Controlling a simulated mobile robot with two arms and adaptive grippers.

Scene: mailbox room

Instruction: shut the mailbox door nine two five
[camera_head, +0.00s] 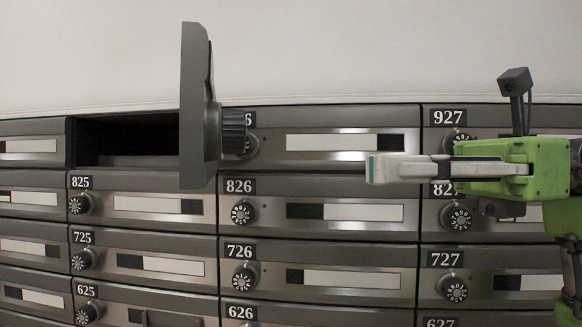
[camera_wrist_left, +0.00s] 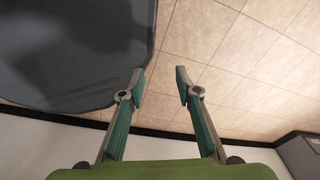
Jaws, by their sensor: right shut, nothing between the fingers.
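The open mailbox door (camera_head: 195,125) stands swung out from the wall in the head view, seen nearly edge-on, with its dark dial knob (camera_head: 233,130) facing right. Left of it is the dark open compartment (camera_head: 125,135), directly above box 825; the door's own number is not visible.
Shut box 926 (camera_head: 335,120) is right of the open door, and box 927 (camera_head: 500,120) is farther right. Rows of shut boxes lie below. The left wrist view shows tiled floor (camera_wrist_left: 235,55) and a large dark grey rounded shape (camera_wrist_left: 75,50).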

